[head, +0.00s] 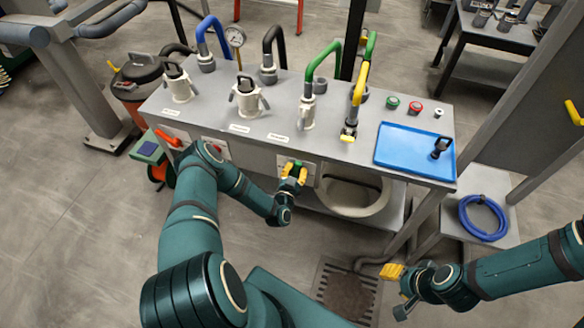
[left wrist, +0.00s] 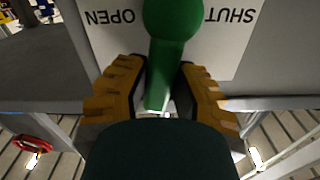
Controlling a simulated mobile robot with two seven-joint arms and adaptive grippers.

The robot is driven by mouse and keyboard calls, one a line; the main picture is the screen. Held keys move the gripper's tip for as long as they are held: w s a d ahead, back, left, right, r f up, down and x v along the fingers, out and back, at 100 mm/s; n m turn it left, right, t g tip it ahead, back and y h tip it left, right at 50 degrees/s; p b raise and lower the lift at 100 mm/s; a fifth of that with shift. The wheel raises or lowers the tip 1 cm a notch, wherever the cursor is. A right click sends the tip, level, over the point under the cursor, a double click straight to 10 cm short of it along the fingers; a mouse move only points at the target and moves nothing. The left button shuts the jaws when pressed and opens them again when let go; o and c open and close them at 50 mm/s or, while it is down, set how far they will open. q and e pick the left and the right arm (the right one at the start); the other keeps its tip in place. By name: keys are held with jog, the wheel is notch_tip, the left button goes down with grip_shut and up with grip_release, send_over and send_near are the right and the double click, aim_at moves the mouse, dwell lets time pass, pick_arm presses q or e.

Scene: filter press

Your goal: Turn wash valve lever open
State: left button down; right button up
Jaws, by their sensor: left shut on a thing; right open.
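The green wash valve lever (left wrist: 172,45) is in front of a white plate (left wrist: 105,40) on the bench front. OPEN and SHUT read upside down on the plate, OPEN left and SHUT right in the left wrist view. The lever's handle runs between the two words, tilted slightly. My left gripper (left wrist: 160,100) has its yellow pads on both sides of the handle and is shut on it. In the head view my left gripper (head: 294,172) is at the bench front, with a bit of green showing. My right gripper (head: 397,285) is open and empty, off the bench's right end.
The bench top holds a blue tray (head: 400,148) with a black item, push buttons (head: 415,108), and hose fittings with a green hose (head: 322,58). A red-orange lever (head: 168,138) is further left on the bench front. A coiled blue hose (head: 483,218) lies on a stand at right.

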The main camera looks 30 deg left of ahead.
aim_at(306, 167)
pick_arm(q)
jog(key=m, duration=0.1)
jog(key=d+m, duration=0.1)
jog(key=m, duration=0.1)
jog(key=d+m, duration=0.1)
jog(key=shift+w+f, duration=0.2)
jog(key=shift+w, duration=0.15)
jog(key=shift+d+f+m, duration=0.2)
jog(key=shift+m, duration=0.55)
jog(key=shift+d+f+m, duration=0.15)
jog(key=shift+f+m, duration=0.05)
jog(key=shift+m, duration=0.55)
jog(key=c, duration=0.7)
grip_release()
jog(key=shift+f, duration=0.15)
jog(key=shift+c, duration=0.2)
jog(key=v, duration=1.2)
jog(key=shift+d, duration=0.1)
